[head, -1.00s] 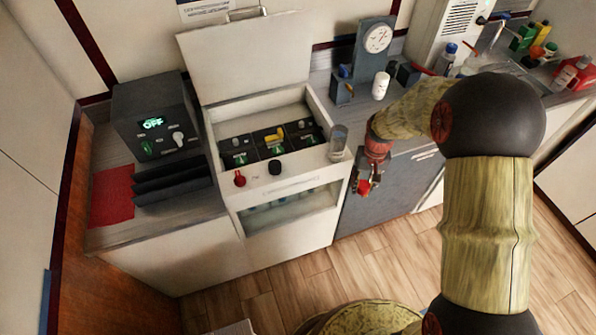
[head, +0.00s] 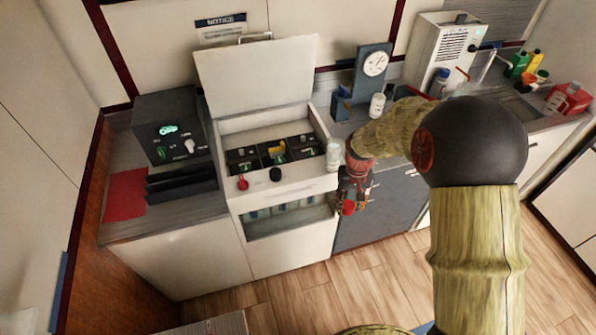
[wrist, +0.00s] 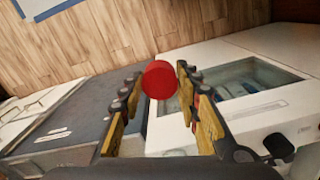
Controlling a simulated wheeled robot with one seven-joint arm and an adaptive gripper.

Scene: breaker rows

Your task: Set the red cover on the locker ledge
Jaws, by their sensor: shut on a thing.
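My gripper (head: 355,204) is shut on the red cover (head: 348,207), a small round red piece. It hangs in front of the counter, just right of the white locker cabinet (head: 285,200) with its raised lid. In the wrist view the red cover (wrist: 159,80) sits between the yellow fingertips (wrist: 160,84), its round face toward the camera. The cabinet's front ledge (head: 300,190) carries a red knob (head: 242,183) and a black knob (head: 275,174). I cannot tell for certain whether this is the ledge named.
A clear jar (head: 333,155) stands at the cabinet's right corner, close to my wrist. A white bottle (head: 377,105) and a dial gauge stand (head: 373,70) are behind my arm. A dark box with a green display (head: 168,130) is at left. The ledge's right part looks clear.

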